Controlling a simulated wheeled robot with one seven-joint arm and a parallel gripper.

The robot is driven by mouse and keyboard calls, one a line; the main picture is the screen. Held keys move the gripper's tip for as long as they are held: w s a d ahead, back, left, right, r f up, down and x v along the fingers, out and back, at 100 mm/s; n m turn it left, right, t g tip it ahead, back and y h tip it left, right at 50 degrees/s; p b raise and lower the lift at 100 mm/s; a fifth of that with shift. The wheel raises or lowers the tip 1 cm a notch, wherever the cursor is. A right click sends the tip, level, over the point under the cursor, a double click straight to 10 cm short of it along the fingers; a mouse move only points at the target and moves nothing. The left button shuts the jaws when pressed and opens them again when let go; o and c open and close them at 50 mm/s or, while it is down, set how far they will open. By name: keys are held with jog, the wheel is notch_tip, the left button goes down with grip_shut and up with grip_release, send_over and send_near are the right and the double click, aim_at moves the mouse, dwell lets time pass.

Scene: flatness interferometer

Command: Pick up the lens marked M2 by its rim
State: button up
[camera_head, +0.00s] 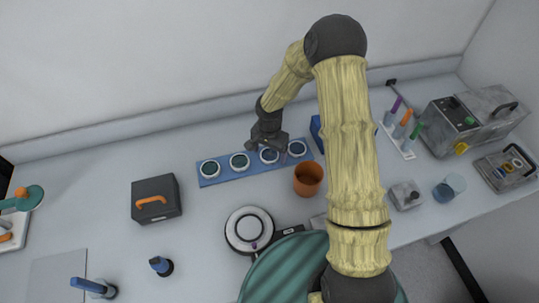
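Several round lenses with white rims and dark teal centres sit in a row on a blue tray (223,178) at the back of the bench. They are the far left lens (209,169), the second lens (240,161), the third lens (269,156) and the far right lens (297,148). No marking is legible, so I cannot tell which is M2. My dark gripper (267,144) points down over the tray's right half, just behind and above the third lens, partly covering its back edge. Its fingertips are too small and dark to tell their opening or any contact.
A round white device (249,230) and a dark box with an orange handle (156,199) are in front. A blue block (317,131) stands behind my arm.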

aim_at(269, 154)
jog(key=c, duration=1)
notch_tip(269, 154, up, 10)
jog(key=shift+r+b, duration=0.1)
jog(key=shift+b, duration=0.6)
